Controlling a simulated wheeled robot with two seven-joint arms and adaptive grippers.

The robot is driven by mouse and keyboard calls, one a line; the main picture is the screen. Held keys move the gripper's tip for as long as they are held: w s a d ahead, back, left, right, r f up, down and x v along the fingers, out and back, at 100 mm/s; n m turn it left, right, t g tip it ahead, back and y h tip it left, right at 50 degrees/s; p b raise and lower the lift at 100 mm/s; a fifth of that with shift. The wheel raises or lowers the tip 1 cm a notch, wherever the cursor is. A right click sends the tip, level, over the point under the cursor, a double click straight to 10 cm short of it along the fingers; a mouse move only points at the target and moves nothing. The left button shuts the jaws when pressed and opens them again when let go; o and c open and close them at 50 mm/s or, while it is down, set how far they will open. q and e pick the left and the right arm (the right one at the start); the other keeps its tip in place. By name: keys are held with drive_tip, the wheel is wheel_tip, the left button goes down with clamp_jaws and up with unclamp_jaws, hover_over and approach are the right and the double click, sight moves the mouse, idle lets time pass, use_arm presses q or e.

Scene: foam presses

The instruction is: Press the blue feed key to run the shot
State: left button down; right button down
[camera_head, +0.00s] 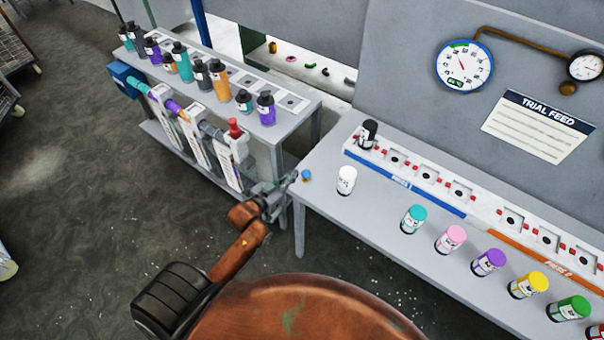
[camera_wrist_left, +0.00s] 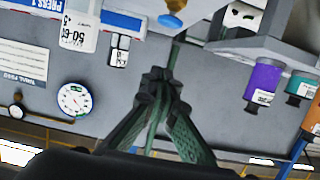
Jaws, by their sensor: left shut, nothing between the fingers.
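The blue feed key (camera_head: 306,175) is a small blue knob with an orange part, at the near left corner of the press table. In the left wrist view the blue knob (camera_wrist_left: 173,20) shows at the top edge, with its gold part above it and cut off. My left gripper (camera_head: 293,177) is shut and empty, its tips just left of the key. In the left wrist view the closed gripper tips (camera_wrist_left: 178,38) point at the key and look very close. I cannot tell whether they touch it. My right gripper is not in view.
A white bottle (camera_head: 346,181) stands right of the key; a black bottle (camera_head: 368,134) sits in the press row behind. Several coloured bottles line the table's front. A left-hand rack (camera_head: 292,77) carries bottles. Gauges (camera_head: 465,66) and a TRIAL FEED sheet (camera_head: 538,125) are on the panel.

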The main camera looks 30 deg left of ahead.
use_arm(q)
hover_over(306, 173)
drive_tip(key=s, duration=0.3)
drive_tip(key=f, duration=0.4)
drive_tip(key=shift+w+a+f, duration=0.25)
drive_tip(key=shift+w, duration=0.1)
drive_tip(key=shift+f, duration=0.55)
